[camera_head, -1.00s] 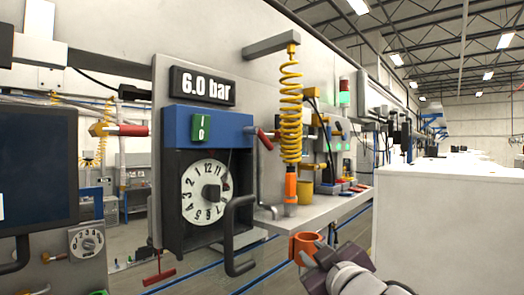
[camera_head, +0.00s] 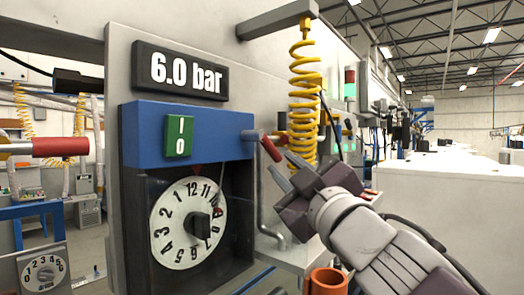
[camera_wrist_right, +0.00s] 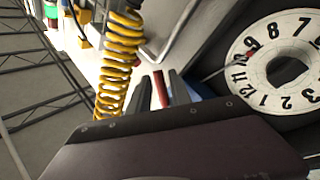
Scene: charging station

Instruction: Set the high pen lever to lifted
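A lever with a red handle (camera_head: 270,148) juts from the right side of the blue-topped recorder box (camera_head: 150,135) and slants down to the right. I take it as the pen lever. The recorder's round numbered dial (camera_head: 165,235) is below. My right gripper (camera_head: 280,162) is open, with its fingertips close to the handle's lower end. In the right wrist view the red handle (camera_wrist_right: 160,92) shows between the two fingers of the right gripper (camera_wrist_right: 161,84), with a gap on both sides; contact cannot be told. My left gripper is not in view.
A yellow coiled hose (camera_head: 304,90) hangs just right of the lever, close to my right gripper. An orange cup-like holder (camera_head: 327,281) is below my right arm. Another red handle (camera_head: 60,146) sticks out at the left. A white cabinet (camera_head: 440,210) stands at the right.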

